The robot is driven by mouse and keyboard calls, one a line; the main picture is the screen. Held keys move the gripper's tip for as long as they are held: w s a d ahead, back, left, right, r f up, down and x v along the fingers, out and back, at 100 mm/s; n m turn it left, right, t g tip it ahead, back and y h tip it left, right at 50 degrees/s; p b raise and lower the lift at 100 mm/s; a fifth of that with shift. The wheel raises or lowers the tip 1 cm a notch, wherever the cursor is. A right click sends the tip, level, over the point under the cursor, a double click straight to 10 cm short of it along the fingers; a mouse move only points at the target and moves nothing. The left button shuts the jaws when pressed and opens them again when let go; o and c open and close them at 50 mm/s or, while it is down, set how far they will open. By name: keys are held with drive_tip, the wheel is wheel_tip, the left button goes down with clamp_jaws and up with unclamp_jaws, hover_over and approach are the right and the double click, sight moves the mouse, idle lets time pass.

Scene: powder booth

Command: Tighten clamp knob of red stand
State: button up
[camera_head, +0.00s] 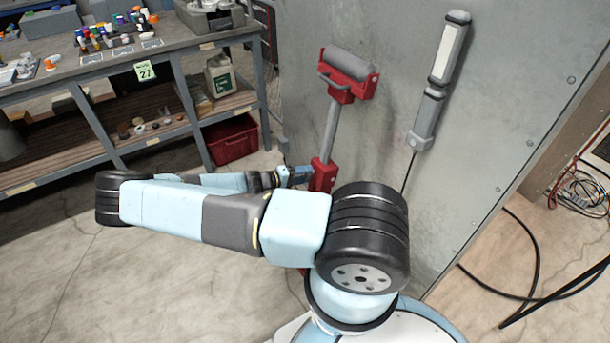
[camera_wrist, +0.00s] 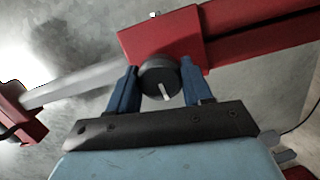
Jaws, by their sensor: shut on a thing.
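The red stand (camera_head: 324,172) stands in front of a grey metal panel in the head view, with a grey post (camera_head: 331,130) and a roller head (camera_head: 347,66) on top. In the wrist view its red collar (camera_wrist: 165,38) and grey post (camera_wrist: 80,84) run across the picture. The round black clamp knob (camera_wrist: 160,78) with a white pointer line sits on the collar. My gripper (camera_wrist: 161,84) has its two blue fingers on either side of the knob, shut on it. In the head view my gripper (camera_head: 300,174) reaches the collar from the left; the knob is hidden there.
A workbench (camera_head: 110,62) with small bottles stands at the left, with a red crate (camera_head: 232,140) under it. A lamp bar (camera_head: 440,75) hangs on the metal panel (camera_head: 390,60). Black cables (camera_head: 520,270) lie on the floor at the right. Floor is bare at the lower left.

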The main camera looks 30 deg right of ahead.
drive_tip(key=shift+a+f, duration=0.15)
drive_tip(key=shift+f, duration=0.1)
drive_tip(key=o, duration=0.8)
drive_tip(key=shift+o, duration=1.2)
drive_tip(key=shift+r, duration=0.15)
drive_tip(key=v, duration=1.3)
drive_tip(key=shift+a, duration=0.35)
drive_tip(key=shift+r, duration=0.1)
